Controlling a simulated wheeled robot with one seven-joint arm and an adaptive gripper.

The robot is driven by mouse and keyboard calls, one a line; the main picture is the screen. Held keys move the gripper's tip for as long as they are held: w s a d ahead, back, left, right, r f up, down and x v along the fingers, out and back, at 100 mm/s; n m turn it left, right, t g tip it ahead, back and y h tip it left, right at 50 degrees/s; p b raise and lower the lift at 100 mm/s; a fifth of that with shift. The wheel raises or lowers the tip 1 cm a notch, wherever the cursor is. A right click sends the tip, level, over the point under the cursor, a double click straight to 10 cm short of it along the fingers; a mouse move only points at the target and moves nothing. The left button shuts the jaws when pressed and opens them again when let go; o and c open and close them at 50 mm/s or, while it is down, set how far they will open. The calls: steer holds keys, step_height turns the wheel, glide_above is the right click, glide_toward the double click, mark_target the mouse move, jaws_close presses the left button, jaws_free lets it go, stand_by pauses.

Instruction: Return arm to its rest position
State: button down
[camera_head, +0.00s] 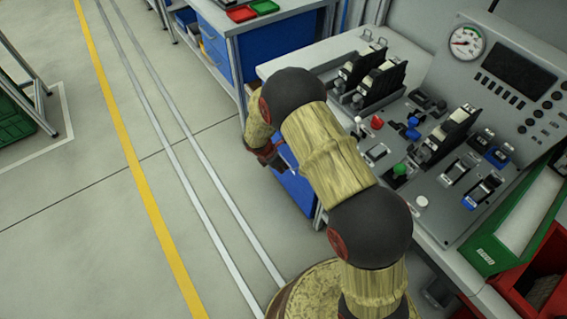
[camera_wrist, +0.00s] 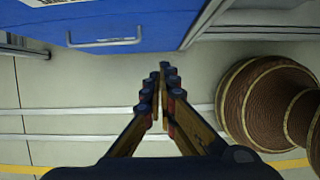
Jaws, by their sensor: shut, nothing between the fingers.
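My arm is bent in the head view, with its forearm hanging down beside the control bench. My gripper (camera_head: 272,163) shows only in part there, below the elbow and in front of the bench's left side. In the wrist view my gripper (camera_wrist: 163,72) points ahead with its two fingers together at the tips. Nothing is between the fingers. The floor lies beyond them, and a blue drawer front (camera_wrist: 125,25) with a metal handle is close above them in the picture.
The control bench (camera_head: 403,112) with levers, switches and a gauge (camera_head: 467,42) stands right of my arm. A green bin (camera_head: 497,248) and a red bin (camera_head: 543,283) are at lower right. A blue-drawered workbench (camera_head: 270,50) is behind. The floor left of my arm is clear.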

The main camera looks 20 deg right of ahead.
steer(key=shift+r, duration=0.1)
steer(key=s+r+m+g, duration=0.2)
steer(key=s+r+m, duration=0.1)
steer(key=s+m, duration=0.5)
steer(key=s+r+m+t+y, duration=0.1)
steer(key=s+r+m, duration=0.3)
steer(key=r, duration=1)
steer(key=s+r+m+t+y, duration=0.1)
steer(key=s+r+m+t, duration=0.2)
steer(key=s+r, duration=0.8)
steer(key=s+r+m+t+y+p, duration=0.1)
steer(key=s+r+m, duration=0.5)
steer(key=r, duration=1.1)
steer(key=shift+s+d+r+m+t+y, duration=0.15)
steer(key=shift+s+d+m+t+y, duration=0.15)
steer(key=shift+s+d+t+y, duration=0.4)
steer(key=shift+s+a, duration=0.2)
